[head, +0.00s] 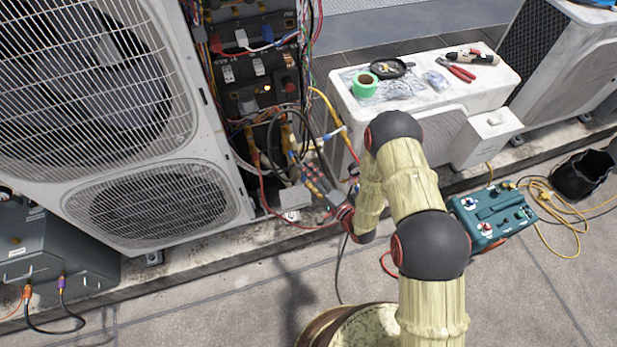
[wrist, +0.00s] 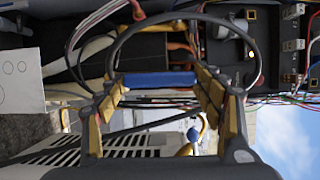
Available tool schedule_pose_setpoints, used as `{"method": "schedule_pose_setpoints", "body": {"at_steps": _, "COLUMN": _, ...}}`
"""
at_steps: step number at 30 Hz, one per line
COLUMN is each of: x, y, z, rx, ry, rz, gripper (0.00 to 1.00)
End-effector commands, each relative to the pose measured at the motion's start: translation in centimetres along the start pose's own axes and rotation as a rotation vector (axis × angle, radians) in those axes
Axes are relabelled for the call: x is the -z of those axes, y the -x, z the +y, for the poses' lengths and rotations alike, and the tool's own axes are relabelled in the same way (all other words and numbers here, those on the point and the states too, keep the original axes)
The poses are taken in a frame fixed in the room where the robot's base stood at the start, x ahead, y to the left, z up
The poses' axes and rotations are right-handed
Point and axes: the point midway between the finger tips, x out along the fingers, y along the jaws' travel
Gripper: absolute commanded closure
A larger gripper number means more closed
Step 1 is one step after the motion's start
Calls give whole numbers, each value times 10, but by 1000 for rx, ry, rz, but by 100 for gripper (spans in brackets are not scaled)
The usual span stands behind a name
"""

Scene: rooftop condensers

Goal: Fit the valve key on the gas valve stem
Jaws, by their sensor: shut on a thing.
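My gripper (head: 316,183) is at the lower opening of the large condenser, beside its wires and pipes. In the wrist view my gripper (wrist: 160,88) is shut, its yellow-padded fingers on the two ends of a straight blue bar (wrist: 158,80). The bar looks like the handle of the valve key; the rest of the key cannot be made out. I cannot pick out the gas valve stem with certainty, nor tell whether the key touches it. A dark cable loop (wrist: 180,17) arches just beyond the fingers.
Wires and an electrical panel (head: 258,75) fill the condenser opening. A white unit (head: 402,113) to the right bears green tape (head: 364,85) and red pliers (head: 461,74). A teal case (head: 493,216) and yellow cord (head: 560,215) lie on the floor. Bare floor lies in front.

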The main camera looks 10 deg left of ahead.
Motion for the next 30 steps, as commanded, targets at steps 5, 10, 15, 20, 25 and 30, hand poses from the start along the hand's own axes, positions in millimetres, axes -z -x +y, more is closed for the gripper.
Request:
{"method": "schedule_pose_setpoints", "body": {"at_steps": 5, "x": 4, "y": -10, "z": -1, "rx": 5, "ry": -1, "rz": -1, "gripper": 61}}
{"method": "schedule_pose_setpoints", "body": {"at_steps": 10, "x": 9, "y": -24, "z": -1, "rx": 4, "ry": 0, "rz": -1, "gripper": 61}}
{"method": "schedule_pose_setpoints", "body": {"at_steps": 15, "x": 15, "y": -38, "z": 0, "rx": 4, "ry": 0, "rz": 0, "gripper": 61}}
{"method": "schedule_pose_setpoints", "body": {"at_steps": 20, "x": 20, "y": -48, "z": -1, "rx": 4, "ry": 1, "rz": 0, "gripper": 61}}
{"method": "schedule_pose_setpoints", "body": {"at_steps": 25, "x": 22, "y": -54, "z": 0, "rx": 2, "ry": 0, "rz": 0, "gripper": 61}}
{"method": "schedule_pose_setpoints", "body": {"at_steps": 30, "x": 23, "y": -56, "z": -1, "rx": 2, "ry": -1, "rz": 0, "gripper": 61}}
